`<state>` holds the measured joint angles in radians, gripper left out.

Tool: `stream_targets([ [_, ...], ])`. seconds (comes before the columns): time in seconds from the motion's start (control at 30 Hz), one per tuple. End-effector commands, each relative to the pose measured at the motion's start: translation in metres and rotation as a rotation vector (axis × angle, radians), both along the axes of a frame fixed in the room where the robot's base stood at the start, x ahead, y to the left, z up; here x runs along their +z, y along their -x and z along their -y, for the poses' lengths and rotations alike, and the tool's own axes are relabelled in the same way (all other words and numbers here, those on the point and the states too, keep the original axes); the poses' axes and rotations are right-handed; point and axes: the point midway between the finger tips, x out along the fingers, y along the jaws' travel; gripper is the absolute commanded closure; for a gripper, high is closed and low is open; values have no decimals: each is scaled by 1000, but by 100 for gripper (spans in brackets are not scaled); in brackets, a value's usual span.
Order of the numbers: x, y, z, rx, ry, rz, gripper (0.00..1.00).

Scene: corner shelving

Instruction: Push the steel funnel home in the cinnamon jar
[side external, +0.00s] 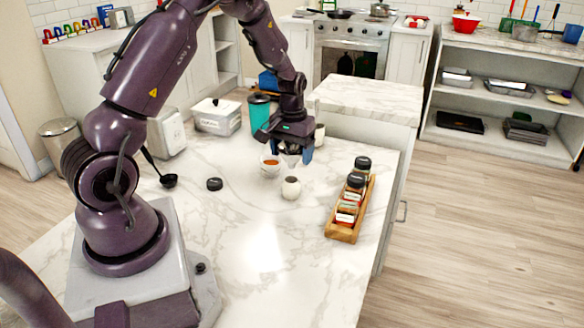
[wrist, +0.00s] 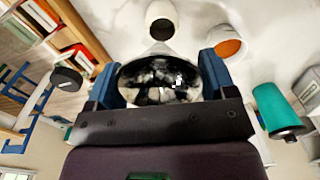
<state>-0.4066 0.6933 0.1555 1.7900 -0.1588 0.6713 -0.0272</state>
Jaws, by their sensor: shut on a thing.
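My gripper (side external: 287,150) is shut on the steel funnel (side external: 292,159), above the counter towards its far side. In the wrist view the shiny funnel (wrist: 160,82) fills the space between the blue fingers of my gripper (wrist: 161,77). A small open white jar (side external: 291,190), probably the cinnamon jar, stands upright on the counter, nearer the side camera than the funnel. In the wrist view the jar (wrist: 161,14) shows a dark open mouth beyond the funnel. The funnel is apart from the jar. Its lower end is hard to make out.
A white bowl of orange powder (side external: 269,171) stands close to the jar. A wooden rack (side external: 342,231) of black-lidded spice jars is at right. A black lid (side external: 214,184) and black ladle (side external: 168,181) lie left. A teal tumbler (side external: 259,112) stands behind. The front counter is clear.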

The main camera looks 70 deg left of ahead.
Motion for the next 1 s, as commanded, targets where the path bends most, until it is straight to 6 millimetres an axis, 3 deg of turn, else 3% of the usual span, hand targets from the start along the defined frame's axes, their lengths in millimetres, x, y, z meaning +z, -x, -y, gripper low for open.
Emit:
stream_targets([
  [0.17, 13, -29, 39, -114, -1, 5, 61],
  [0.3, 32, -53, 87, -231, -1, 5, 61],
  [0.53, 59, -71, 149, -344, -1, 4, 61],
  [0.63, 67, -71, 160, -350, -1, 3, 61],
  [1.0, 68, -67, 158, -321, 0, 1, 61],
])
